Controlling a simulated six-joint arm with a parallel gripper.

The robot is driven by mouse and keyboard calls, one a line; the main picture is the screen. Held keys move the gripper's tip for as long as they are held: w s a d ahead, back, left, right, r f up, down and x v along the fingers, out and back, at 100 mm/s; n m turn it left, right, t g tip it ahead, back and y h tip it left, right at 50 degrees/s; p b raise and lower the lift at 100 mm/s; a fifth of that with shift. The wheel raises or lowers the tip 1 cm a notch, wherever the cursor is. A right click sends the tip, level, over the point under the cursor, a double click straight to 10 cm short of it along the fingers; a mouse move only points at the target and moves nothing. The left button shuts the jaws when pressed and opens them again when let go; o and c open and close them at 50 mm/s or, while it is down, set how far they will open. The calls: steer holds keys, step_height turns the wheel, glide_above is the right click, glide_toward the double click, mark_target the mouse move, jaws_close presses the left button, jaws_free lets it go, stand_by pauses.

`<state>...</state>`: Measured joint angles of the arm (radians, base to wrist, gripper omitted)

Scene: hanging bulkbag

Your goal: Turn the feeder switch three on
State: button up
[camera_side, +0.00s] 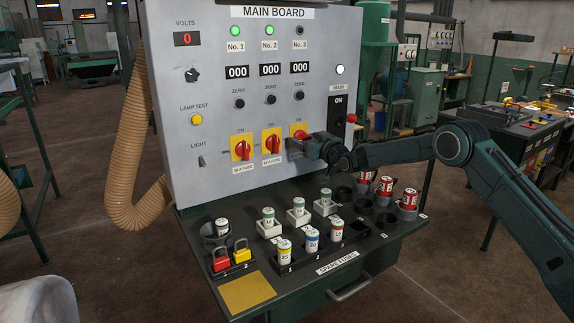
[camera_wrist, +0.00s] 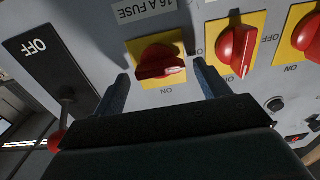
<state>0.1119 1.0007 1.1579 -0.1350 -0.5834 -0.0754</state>
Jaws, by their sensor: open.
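Feeder switch three is a red knob on a yellow plate (camera_side: 298,130), rightmost of the three rotary switches on the grey main board. In the wrist view its knob (camera_wrist: 160,62) lies crosswise, and ON is printed upside down below it. The red knobs of the other two switches (camera_side: 272,145) (camera_side: 242,149) stand upright. My gripper (camera_side: 309,143) is in front of switch three and partly hides it. In the wrist view my gripper (camera_wrist: 164,78) is open, with one finger on each side of the knob and gaps showing.
Lamps No. 1 (camera_side: 236,31) and No. 2 (camera_side: 268,30) glow green; lamp No. 3 (camera_side: 300,30) is dark. The black main switch (camera_side: 338,107) is close to the right. Below, the shelf (camera_side: 383,243) carries several fuses and padlocks.

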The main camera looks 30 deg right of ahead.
steer(key=c, duration=1)
steer(key=shift+m, duration=0.4)
steer(key=m, duration=0.3)
steer(key=shift+d+m, duration=0.1)
steer(key=shift+m, duration=0.2)
steer(key=m, duration=0.4)
steer(key=shift+d, duration=0.1)
steer(key=m, duration=0.5)
steer(key=shift+d+f, duration=0.1)
steer(key=shift+m, duration=2.3)
steer(key=shift+f, duration=0.1)
